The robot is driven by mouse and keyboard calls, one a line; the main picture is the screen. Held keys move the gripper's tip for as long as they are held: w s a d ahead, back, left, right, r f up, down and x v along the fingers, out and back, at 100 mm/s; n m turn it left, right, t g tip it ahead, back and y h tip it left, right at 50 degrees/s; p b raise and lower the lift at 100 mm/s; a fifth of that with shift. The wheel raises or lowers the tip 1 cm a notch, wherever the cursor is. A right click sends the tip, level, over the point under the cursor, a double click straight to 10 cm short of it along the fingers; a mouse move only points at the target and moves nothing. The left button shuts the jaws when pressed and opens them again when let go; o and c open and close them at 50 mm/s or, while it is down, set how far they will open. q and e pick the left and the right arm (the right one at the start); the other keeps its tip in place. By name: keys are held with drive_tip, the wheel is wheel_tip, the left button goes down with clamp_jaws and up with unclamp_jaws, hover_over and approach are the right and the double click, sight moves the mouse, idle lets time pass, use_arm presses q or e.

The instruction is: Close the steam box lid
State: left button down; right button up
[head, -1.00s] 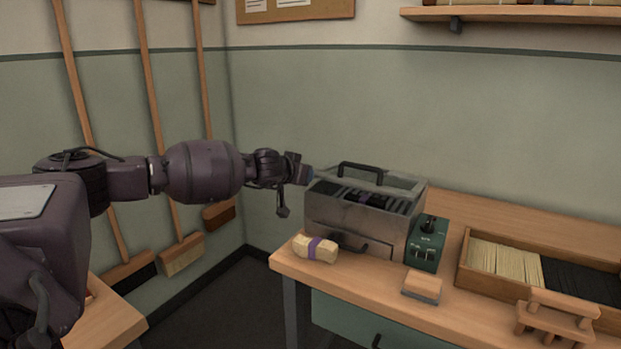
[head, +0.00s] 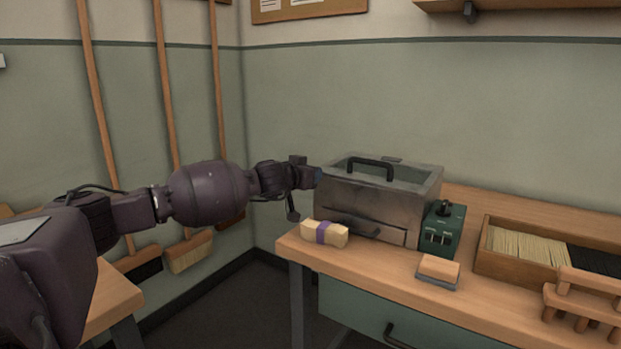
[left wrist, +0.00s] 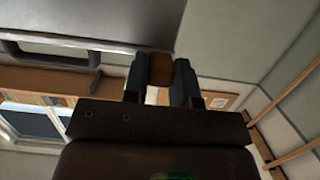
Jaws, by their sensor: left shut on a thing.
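The steam box (head: 345,208) is a grey metal box on the bench's left part. Its lid (head: 405,176), a grey plate with a dark bar handle (head: 371,166), lies flat across the top, and the inside is hidden. My left gripper (head: 318,175) is at the box's upper left edge. In the left wrist view its blue fingers (left wrist: 162,78) are shut on a small brown knob (left wrist: 160,68) at the edge of the grey lid plate (left wrist: 120,18). Any narrow gap under the lid is too small to tell. My right gripper is out of view.
A pale bundle with a purple band (head: 324,233) lies in front of the box. A green control unit (head: 442,229) stands to its right. Further right are a wooden block (head: 438,270), a bristle tray (head: 486,262) and a wooden rack (head: 585,297). Brooms hang on the left wall.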

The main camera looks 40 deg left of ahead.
use_arm(q)
drive_tip(key=shift+d+f, duration=0.1)
drive_tip(key=shift+f, duration=0.9)
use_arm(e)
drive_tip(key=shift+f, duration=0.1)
use_arm(q)
drive_tip(key=c, duration=1.3)
unclamp_jaws()
drive_tip(key=shift+s, duration=0.1)
drive_tip(key=o, duration=0.4)
drive_tip(key=shift+r, duration=0.4)
drive_tip(key=p+v, duration=0.3)
drive_tip(key=v, duration=0.7)
drive_tip(key=shift+s+r, duration=0.25)
drive_tip(key=shift+s, duration=0.05)
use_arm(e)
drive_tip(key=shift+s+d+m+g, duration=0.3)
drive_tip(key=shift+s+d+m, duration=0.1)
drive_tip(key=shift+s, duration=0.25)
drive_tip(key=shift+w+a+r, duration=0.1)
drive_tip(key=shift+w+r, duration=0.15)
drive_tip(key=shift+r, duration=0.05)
